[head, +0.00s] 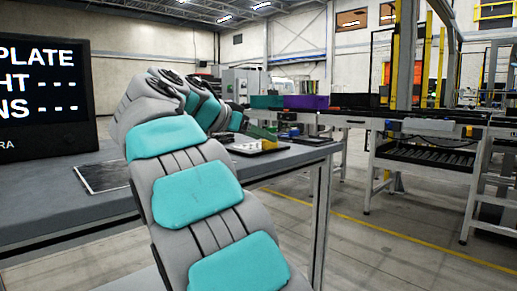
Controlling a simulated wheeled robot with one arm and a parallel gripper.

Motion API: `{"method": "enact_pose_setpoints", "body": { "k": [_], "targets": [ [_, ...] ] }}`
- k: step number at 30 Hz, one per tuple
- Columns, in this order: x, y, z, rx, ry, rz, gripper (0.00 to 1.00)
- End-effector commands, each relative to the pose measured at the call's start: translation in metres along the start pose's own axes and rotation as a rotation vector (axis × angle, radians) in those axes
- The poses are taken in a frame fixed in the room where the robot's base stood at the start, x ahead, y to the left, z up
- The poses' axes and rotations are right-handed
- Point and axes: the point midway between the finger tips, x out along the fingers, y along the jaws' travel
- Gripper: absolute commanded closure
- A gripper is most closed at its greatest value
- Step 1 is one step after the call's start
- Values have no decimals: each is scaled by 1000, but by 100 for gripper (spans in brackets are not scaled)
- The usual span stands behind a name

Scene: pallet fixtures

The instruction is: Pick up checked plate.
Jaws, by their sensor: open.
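No checked pattern can be made out on any plate from here. A flat dark panel with a pale edge (100,177) lies on the grey table at the left, partly hidden behind my arm. A small pale plate with dark spots (246,149) lies on the table beyond my arm, to its right; it is too small to tell its pattern. My arm, grey with teal pads, rises through the middle and bends away over the table. My gripper cannot be made out; it is hidden behind my arm's far links.
The grey table (60,212) runs from the left to its right edge near the middle. A black screen with white lettering (45,95) stands at the left. Small dark items (298,138) lie near the table's far right. A conveyor bench (425,153) stands at the right, across open floor.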

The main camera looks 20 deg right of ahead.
Motion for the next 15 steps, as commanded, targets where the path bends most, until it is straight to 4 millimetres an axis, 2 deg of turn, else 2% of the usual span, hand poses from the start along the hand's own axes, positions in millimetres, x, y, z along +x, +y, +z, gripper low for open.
{"method": "enact_pose_setpoints", "body": {
  "k": [4,10,15],
  "targets": [
    [15,0,0,-1,0,-2,43],
    [16,0,0,0,1,-2,43],
    [16,0,0,0,1,-1,62]
  ]
}}
